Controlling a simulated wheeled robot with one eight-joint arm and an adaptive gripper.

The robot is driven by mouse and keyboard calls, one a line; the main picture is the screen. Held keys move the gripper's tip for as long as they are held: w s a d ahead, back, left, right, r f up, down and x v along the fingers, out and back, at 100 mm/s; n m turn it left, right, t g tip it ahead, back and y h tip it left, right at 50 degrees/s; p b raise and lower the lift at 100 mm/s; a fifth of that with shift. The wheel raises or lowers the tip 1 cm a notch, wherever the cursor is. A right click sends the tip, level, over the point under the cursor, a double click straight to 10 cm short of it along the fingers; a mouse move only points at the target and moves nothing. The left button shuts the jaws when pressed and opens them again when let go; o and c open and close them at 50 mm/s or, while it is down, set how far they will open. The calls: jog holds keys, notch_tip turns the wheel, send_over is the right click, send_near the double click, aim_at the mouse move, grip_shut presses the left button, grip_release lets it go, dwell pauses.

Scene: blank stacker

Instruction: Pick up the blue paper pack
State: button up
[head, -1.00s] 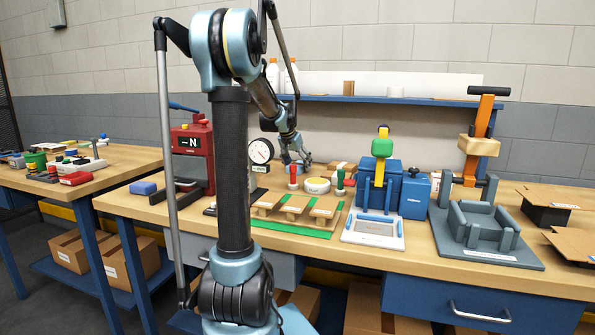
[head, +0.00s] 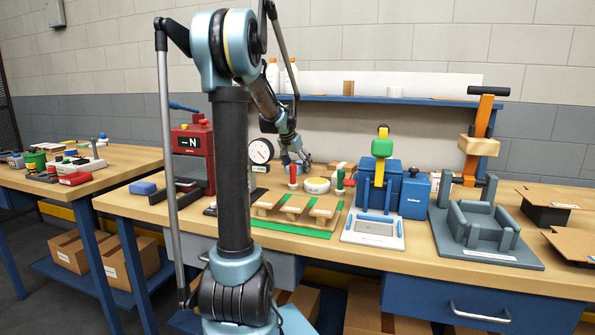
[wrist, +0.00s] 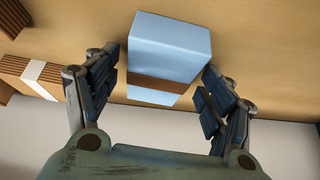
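The blue paper pack (wrist: 170,45) is a light blue block in the upper middle of the wrist view, with a brown strip along its lower edge. It lies on the wooden bench. My gripper (wrist: 163,75) is open, with one dark finger on each side of the pack's near end. The left finger shows a thin gap to the pack; I cannot tell whether the right finger touches it. In the head view my gripper (head: 297,160) is low at the back of the bench, and the pack is mostly hidden by it.
A brown pack with a white band (wrist: 32,75) lies left of the gripper in the wrist view. In the head view, a dial gauge (head: 261,151), a red-handled stamp (head: 293,177), a tape roll (head: 317,186) and a green fixture (head: 300,230) crowd the bench nearby. A blue shelf (head: 400,100) runs behind.

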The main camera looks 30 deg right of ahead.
jog(key=c, duration=1.5)
